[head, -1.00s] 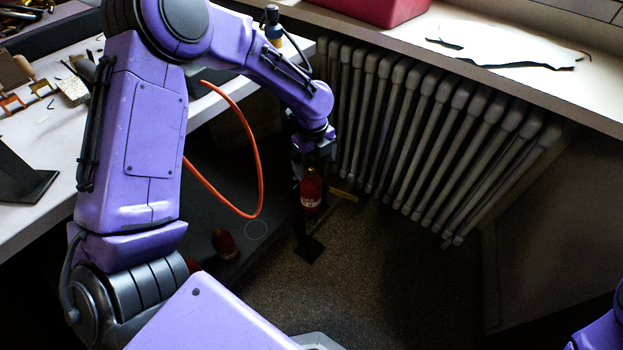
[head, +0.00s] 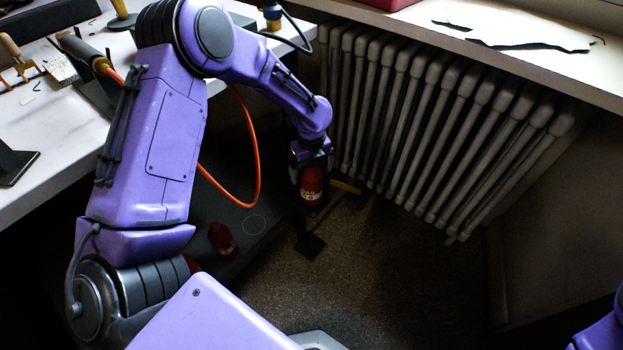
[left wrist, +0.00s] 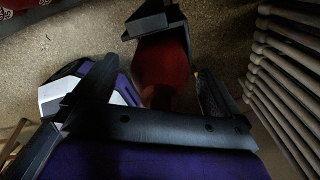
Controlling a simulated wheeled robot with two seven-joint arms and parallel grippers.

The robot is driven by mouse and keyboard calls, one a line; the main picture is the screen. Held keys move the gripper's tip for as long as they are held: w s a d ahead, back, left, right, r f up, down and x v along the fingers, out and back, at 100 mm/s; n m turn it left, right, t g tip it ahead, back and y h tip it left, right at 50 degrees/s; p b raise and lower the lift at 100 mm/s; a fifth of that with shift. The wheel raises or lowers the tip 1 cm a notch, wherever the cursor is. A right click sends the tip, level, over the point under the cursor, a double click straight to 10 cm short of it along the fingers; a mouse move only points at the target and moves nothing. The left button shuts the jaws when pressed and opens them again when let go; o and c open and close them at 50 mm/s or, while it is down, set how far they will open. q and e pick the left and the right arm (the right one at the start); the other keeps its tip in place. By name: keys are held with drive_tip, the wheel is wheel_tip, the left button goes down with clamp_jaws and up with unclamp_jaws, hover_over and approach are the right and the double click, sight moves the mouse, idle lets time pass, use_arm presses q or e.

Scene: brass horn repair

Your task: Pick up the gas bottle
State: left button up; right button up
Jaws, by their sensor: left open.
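The gas bottle (head: 312,190) is red with pale lettering and stands low in front of the radiator. Its top is hidden by my left gripper (head: 311,163), which is right at it from above. In the left wrist view the red bottle (left wrist: 165,68) shows between the two dark fingers of the left gripper (left wrist: 155,78). The fingers are spread, and I cannot tell whether either touches the bottle. My right gripper is out of view.
A second red bottle (head: 222,241) stands on a dark low surface to the left. An orange hose (head: 258,165) hangs beside my left arm. The radiator (head: 440,130) is close behind and right. A white workbench (head: 60,140) is at left. Floor (head: 370,270) in front is clear.

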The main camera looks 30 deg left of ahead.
use_arm(q)
clamp_jaws()
drive_tip(key=shift+r, duration=0.1)
